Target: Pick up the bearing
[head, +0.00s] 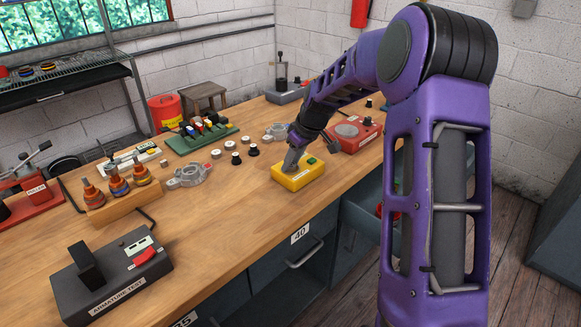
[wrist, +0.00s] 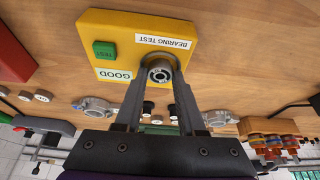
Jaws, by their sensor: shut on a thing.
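The bearing (wrist: 160,74), a small metal ring with a dark centre, shows in the wrist view between the fingertips of my gripper (wrist: 161,70). My gripper is shut on it. The bearing is at the edge of the yellow bearing test box (wrist: 118,28), which has a green TEST button (wrist: 104,49) and a label reading GOOD. I cannot tell whether the bearing still touches the box. In the head view my gripper (head: 289,163) reaches down onto the yellow box (head: 305,179), and the bearing is hidden there.
Grey metal housings (head: 187,175) and several small black and white parts lie left of the yellow box. A red device (head: 355,133) stands behind it to the right. A black armature tester (head: 112,272) sits at the front left. The bench front by the 40 label is clear.

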